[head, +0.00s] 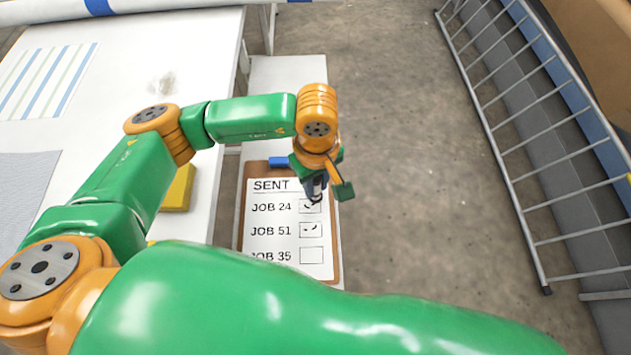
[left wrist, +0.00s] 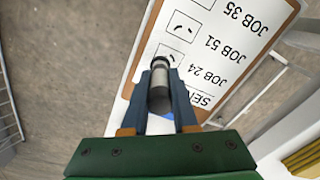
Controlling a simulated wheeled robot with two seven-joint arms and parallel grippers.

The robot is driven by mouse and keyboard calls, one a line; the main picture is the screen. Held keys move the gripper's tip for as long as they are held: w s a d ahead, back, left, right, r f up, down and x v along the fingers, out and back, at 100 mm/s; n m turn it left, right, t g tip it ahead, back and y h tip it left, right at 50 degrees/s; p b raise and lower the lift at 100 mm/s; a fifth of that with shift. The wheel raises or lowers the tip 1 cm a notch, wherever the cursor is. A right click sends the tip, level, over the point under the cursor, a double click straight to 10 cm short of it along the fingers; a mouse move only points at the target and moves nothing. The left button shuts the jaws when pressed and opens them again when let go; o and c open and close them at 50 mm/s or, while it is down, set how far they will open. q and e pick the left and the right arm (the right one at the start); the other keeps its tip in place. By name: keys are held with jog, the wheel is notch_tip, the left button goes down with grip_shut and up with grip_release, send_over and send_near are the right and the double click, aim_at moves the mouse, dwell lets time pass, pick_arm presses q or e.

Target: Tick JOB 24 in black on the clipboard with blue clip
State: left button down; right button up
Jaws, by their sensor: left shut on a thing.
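The clipboard (head: 337,255) with the blue clip (head: 279,161) lies flat, holding a white sheet headed SENT. It lists JOB 24, JOB 51 and JOB 35, each with a box. The JOB 24 box (head: 309,207) shows a dark mark and the JOB 51 box (head: 311,230) a small dark mark; the JOB 35 box (head: 312,255) looks empty. My left gripper (head: 317,185) is over the JOB 24 box, shut on a grey and dark marker (left wrist: 160,88). The marker's tip is at or just above that box; contact cannot be told. My right gripper is out of view.
A white table (head: 205,60) stands at the left with a yellow block (head: 178,188) near its edge. The clipboard rests on a lower pale surface (head: 290,85). A grey ladder-like rail (head: 515,160) stands at the right. The concrete floor between is clear.

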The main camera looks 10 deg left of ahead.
pick_arm(q)
jog(key=shift+b, duration=0.35)
dwell(0.3)
dwell(0.4)
notch_tip(320, 180, up, 6)
jog(key=p, duration=0.4)
dwell(0.8)
